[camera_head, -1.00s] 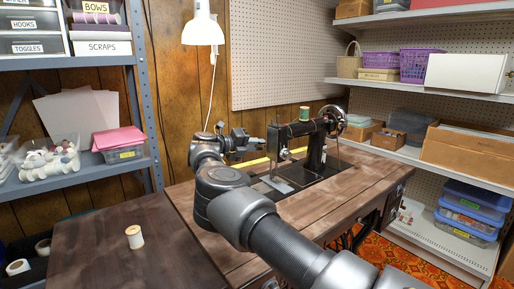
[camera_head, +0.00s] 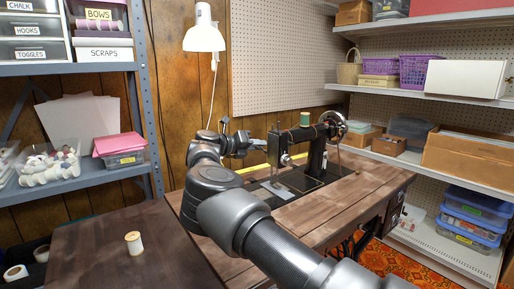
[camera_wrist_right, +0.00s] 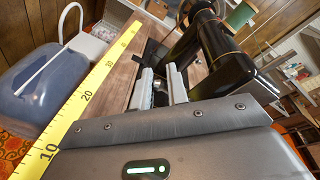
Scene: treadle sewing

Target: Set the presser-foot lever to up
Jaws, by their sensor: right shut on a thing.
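The black sewing machine (camera_head: 316,140) stands on the wooden treadle table (camera_head: 330,208), with a green thread spool on top. My right gripper (camera_head: 261,143) is at the left, needle end of the machine head. In the right wrist view, its two pale fingers (camera_wrist_right: 160,78) reach toward the machine (camera_wrist_right: 212,60) and are closed around a small part between them. That part is probably the presser-foot lever, but the fingers hide most of it and I cannot tell whether it is up or down. My left gripper is not in view.
A yellow measuring tape (camera_wrist_right: 84,104) runs along the table's back edge. A hanging white lamp (camera_head: 204,34) is behind my right arm. A cream spool (camera_head: 134,243) stands on the dark table at front left. Shelves with bins flank both sides.

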